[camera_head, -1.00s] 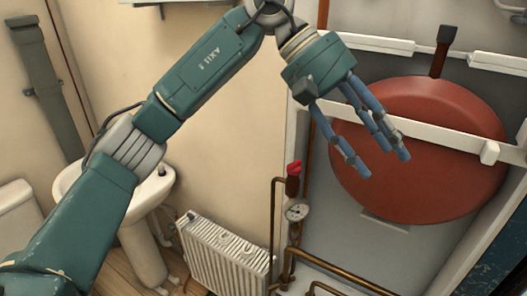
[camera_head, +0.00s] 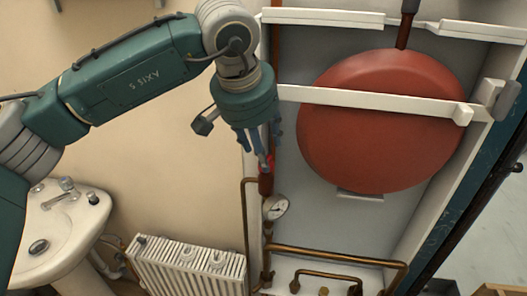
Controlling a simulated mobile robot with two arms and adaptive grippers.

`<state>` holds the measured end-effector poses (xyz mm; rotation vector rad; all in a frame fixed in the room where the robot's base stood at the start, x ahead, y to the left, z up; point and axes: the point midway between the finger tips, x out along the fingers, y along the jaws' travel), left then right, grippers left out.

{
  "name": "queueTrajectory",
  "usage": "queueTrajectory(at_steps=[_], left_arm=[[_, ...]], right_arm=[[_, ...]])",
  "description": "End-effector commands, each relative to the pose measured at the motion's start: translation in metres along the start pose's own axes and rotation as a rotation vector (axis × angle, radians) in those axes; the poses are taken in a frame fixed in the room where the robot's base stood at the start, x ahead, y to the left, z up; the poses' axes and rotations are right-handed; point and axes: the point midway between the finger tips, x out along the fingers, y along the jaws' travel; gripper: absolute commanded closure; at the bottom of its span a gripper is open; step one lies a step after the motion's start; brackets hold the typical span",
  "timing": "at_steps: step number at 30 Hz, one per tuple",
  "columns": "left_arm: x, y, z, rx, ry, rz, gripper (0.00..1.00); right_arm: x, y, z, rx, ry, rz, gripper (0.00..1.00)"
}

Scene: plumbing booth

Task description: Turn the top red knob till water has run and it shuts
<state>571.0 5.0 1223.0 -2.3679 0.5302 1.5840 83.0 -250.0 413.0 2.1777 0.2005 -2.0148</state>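The top red knob (camera_head: 270,161) sits on a vertical copper pipe, just above a round pressure gauge (camera_head: 275,207). Only a small part of it shows, below and behind my fingers. My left gripper (camera_head: 262,150) points down at it from above, its blue fingers apart and their tips close to the knob. The fingers look open; I cannot tell whether they touch the knob. My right gripper is not in view. I see no running water.
A large red round tank (camera_head: 385,135) hangs right of the pipe, behind a white crossbar (camera_head: 365,102). Copper pipes (camera_head: 335,254) run below it. A white radiator (camera_head: 185,265) and a washbasin (camera_head: 70,235) stand to the left.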

Motion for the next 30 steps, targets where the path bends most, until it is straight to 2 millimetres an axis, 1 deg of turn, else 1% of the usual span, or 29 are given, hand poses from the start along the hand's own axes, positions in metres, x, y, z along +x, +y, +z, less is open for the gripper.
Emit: queueTrajectory(at_steps=[1, 3, 7, 11, 18, 23, 24, 25, 28, 30], left_arm=[[0.007, 0.000, 0.000, 0.001, -0.003, 0.000, 0.54], [0.017, 0.001, 0.000, 0.000, -0.003, 0.001, 0.54], [0.030, 0.001, 0.000, 0.000, -0.002, 0.002, 0.54], [0.036, 0.000, 0.000, 0.000, 0.001, 0.001, 0.54], [0.037, 0.000, 0.000, -0.001, 0.001, 0.001, 0.54], [0.037, 0.000, 0.000, -0.001, 0.001, 0.001, 0.85], [0.036, 0.000, -0.001, -0.002, 0.002, 0.001, 0.93], [0.036, 0.000, -0.001, -0.002, 0.003, 0.000, 0.96], [0.036, 0.000, -0.002, -0.004, 0.006, -0.001, 0.96], [0.037, 0.000, -0.002, -0.021, 0.008, -0.009, 0.96]], right_arm=[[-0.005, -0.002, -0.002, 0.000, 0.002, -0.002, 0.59], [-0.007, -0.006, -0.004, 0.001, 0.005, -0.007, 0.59], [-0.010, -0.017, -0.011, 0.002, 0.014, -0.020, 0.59], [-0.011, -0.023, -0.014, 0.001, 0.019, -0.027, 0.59], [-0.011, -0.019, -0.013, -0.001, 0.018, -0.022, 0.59], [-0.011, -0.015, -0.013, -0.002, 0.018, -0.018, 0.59], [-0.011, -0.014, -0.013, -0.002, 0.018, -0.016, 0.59], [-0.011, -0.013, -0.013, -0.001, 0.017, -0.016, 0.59], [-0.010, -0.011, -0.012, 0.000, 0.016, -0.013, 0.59], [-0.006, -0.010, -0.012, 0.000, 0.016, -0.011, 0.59]])
